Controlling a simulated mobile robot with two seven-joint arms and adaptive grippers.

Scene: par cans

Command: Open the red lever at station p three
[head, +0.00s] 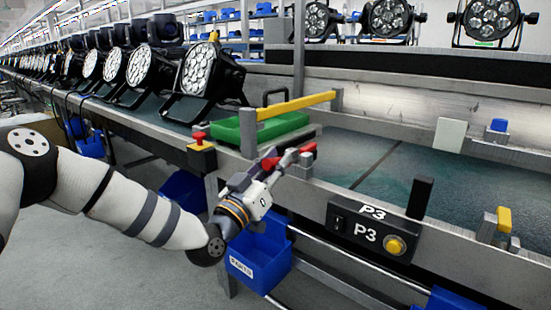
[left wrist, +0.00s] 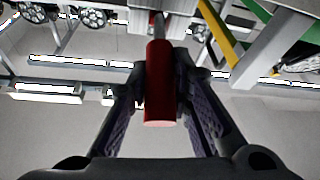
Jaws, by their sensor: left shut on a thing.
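The red lever (left wrist: 160,85) stands between the two fingers of my left gripper (left wrist: 162,105) in the left wrist view, its grip pointing toward the camera. In the head view my left gripper (head: 284,162) is at the front edge of the P3 station, left of the black P3 panel (head: 370,231), and shut on the lever. Red parts show at the fingertips there, but the fingers hide much of the lever. My right gripper is not in view.
A yellow bar (head: 296,105) spans above a green tray (head: 262,129) just behind my gripper. A red button on a yellow box (head: 201,146) is to its left. Blue bins (head: 259,255) hang below. Stage lights (head: 211,78) line the bench at left. The conveyor surface (head: 450,175) to the right is mostly clear.

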